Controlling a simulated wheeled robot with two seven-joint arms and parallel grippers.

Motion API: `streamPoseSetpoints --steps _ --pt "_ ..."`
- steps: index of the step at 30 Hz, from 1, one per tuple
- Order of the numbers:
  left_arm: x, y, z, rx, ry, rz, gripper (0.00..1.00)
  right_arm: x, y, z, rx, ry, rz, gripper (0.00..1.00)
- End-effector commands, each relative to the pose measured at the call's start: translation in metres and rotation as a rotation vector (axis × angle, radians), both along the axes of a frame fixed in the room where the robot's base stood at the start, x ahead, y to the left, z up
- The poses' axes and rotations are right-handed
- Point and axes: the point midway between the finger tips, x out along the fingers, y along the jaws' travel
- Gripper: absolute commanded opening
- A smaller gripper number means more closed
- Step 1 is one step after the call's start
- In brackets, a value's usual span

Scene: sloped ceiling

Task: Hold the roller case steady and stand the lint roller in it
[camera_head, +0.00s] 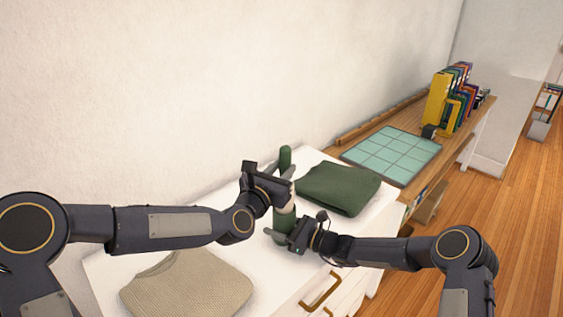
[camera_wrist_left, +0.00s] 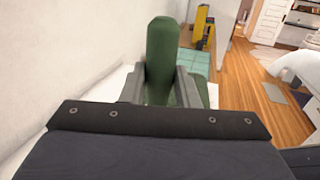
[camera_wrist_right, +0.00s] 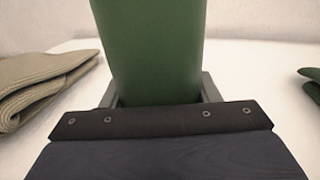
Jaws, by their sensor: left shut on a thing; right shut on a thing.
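The lint roller has a green handle (camera_head: 285,158) pointing up in the head view. My left gripper (camera_head: 286,184) is shut on this handle, which also stands between its fingers in the left wrist view (camera_wrist_left: 162,55). A pale part of the roller shows just below the gripper. The green roller case (camera_head: 283,224) stands upright on the white top, directly below the roller. My right gripper (camera_head: 288,240) is shut on the case, which fills the middle of the right wrist view (camera_wrist_right: 150,45). I cannot tell how far the roller's lower end is inside the case.
A folded dark green garment (camera_head: 338,188) lies right of the case, and a beige knitted one (camera_head: 187,288) lies front left. The wall is close behind. A wooden desk with a teal grid mat (camera_head: 392,154) and upright books (camera_head: 452,98) extends to the right.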

Motion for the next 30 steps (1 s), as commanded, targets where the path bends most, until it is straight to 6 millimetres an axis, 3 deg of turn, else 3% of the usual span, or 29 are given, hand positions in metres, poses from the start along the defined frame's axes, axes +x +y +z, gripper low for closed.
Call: streamPoseSetpoints --steps 13,29,30 --pt "0.001 0.001 -0.034 0.001 0.000 0.002 0.00 0.000 0.000 0.001 0.000 -0.001 0.001 0.31" --pt "0.000 0.001 -0.041 0.000 -0.002 0.002 0.00 0.000 0.000 0.001 0.000 -0.001 0.001 0.31" --pt "0.000 0.001 -0.041 0.000 -0.002 0.002 0.32 0.000 0.000 0.001 0.000 -0.001 0.001 0.31"
